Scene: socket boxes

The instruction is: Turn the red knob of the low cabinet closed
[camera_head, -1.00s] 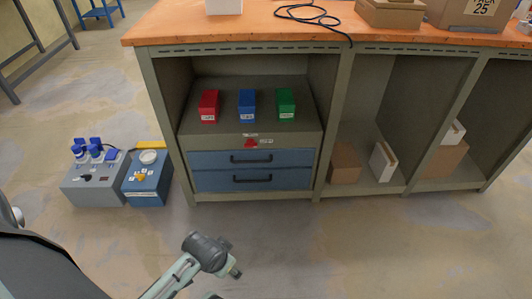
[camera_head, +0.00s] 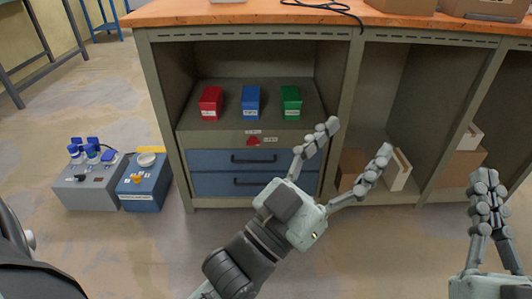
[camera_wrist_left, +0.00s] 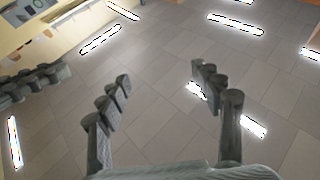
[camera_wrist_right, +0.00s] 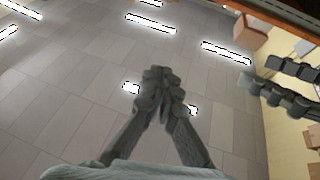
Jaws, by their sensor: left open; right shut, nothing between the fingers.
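The low cabinet under the orange workbench has two blue drawers (camera_head: 228,171) with black handles. Its red knob (camera_head: 253,141) sits on the panel strip above the drawers, with small labels beside it. My left gripper (camera_head: 358,138) is open and empty in front of the cabinet, right of the knob and apart from it. Its fingers also show spread in the left wrist view (camera_wrist_left: 160,85). My right gripper (camera_head: 484,178) is shut and empty at the far right, and it shows with fingers together in the right wrist view (camera_wrist_right: 158,82). The knob does not show in the wrist views.
Red (camera_head: 210,102), blue (camera_head: 250,102) and green (camera_head: 291,102) boxes stand on the shelf above the drawers. A grey box (camera_head: 90,187) and a blue box (camera_head: 144,187) with knobs stand on the floor at left. Cartons stand in the right compartments.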

